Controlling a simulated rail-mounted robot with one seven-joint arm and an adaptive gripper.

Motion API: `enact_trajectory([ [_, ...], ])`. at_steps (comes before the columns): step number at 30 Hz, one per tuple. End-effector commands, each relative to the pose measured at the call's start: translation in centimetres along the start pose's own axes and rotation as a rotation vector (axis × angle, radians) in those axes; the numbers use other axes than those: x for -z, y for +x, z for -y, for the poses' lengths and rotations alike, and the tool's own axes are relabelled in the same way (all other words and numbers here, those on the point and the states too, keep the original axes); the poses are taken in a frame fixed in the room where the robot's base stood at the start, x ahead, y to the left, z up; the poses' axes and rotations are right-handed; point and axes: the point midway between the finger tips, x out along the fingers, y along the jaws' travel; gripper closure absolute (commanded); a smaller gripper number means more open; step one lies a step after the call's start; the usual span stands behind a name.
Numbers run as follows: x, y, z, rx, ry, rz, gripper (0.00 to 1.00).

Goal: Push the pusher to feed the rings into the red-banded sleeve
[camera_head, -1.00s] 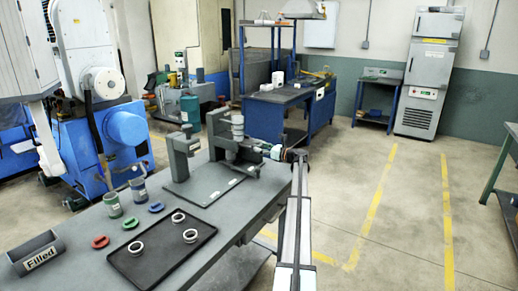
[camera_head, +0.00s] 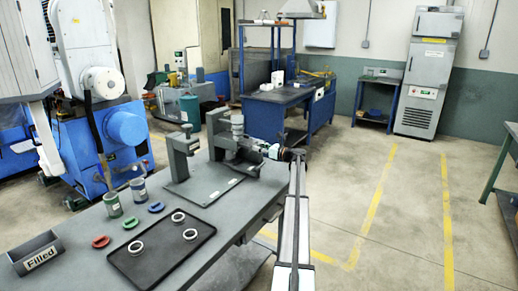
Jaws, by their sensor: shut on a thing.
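My gripper (camera_head: 248,144) is at the far right end of the workbench, reaching in from the right to the grey fixture (camera_head: 220,143). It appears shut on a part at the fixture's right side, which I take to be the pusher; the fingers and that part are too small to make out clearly. A pale cylinder (camera_head: 237,124) stands at the top of the fixture. I cannot make out a red-banded sleeve. Three pale rings lie on the black tray (camera_head: 152,265), one of them at its left (camera_head: 135,248).
A grey post stand (camera_head: 178,158) rises left of the fixture. A green cup (camera_head: 113,204), a grey-blue cup (camera_head: 138,190) and red (camera_head: 101,242), green (camera_head: 131,222) and blue (camera_head: 156,207) pieces stand along the bench's left. The "Filled" bin (camera_head: 36,254) is at the near left.

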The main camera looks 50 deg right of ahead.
Motion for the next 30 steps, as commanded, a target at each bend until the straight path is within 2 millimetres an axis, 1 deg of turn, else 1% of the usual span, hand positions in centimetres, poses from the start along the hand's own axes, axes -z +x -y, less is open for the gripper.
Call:
enact_trajectory([
  [1,-0.1,0.5,0.1,0.0,0.0,0.002,0.93],
  [3,-0.1,0.8,0.1,-0.001,0.0,0.002,0.93],
  [30,-0.2,5.0,0.1,0.0,0.0,0.003,0.93],
])
